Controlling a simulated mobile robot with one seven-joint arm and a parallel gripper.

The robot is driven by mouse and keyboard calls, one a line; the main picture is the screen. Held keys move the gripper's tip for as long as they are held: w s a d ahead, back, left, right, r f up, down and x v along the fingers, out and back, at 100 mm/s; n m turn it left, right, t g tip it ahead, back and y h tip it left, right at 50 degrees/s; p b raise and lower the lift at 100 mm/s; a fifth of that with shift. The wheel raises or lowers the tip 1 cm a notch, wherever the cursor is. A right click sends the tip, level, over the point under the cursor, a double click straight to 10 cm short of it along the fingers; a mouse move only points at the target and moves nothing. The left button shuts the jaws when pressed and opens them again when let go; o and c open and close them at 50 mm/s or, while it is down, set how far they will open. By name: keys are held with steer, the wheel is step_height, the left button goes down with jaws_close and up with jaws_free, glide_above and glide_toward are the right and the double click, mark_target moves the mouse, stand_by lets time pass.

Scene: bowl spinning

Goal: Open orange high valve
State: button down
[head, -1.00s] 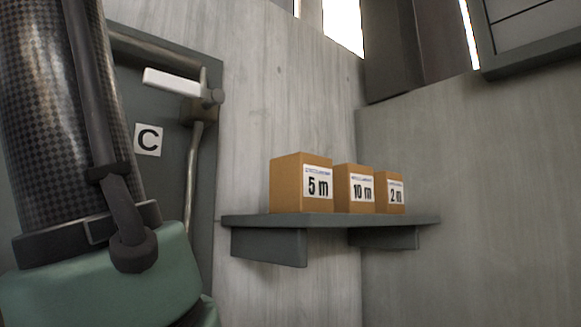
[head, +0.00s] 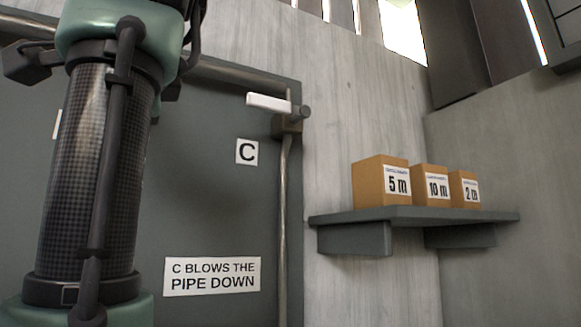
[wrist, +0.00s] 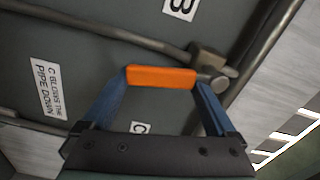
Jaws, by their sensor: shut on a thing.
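The orange valve handle (wrist: 162,77) shows in the wrist view, between the two blue fingers of my gripper (wrist: 160,80). My gripper is shut on it, with one fingertip at each end. The handle sits near a metal valve body (wrist: 208,62) on a pipe (wrist: 110,30) that runs along a dark grey panel. The orange handle is not seen in the head view, where my arm covers part of the panel's left side. My gripper is out of sight there too.
A white valve handle (head: 268,103) on the panel (head: 205,190) stands above right of a "C" label (head: 247,152). A sign (head: 212,276) reads "C BLOWS THE PIPE DOWN". A wall shelf (head: 415,215) at right holds three boxes (head: 381,183). A "B" label (wrist: 181,7) shows in the wrist view.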

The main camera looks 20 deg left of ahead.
steer(key=shift+s+a+f+m, duration=0.15)
steer(key=shift+s+a+m, duration=0.1)
steer(key=shift+m, duration=0.3)
steer(key=shift+s+a+f+m, duration=0.15)
steer(key=shift+s+m, duration=0.1)
steer(key=shift+m, duration=0.3)
jaws_free()
steer(key=shift+r, duration=0.1)
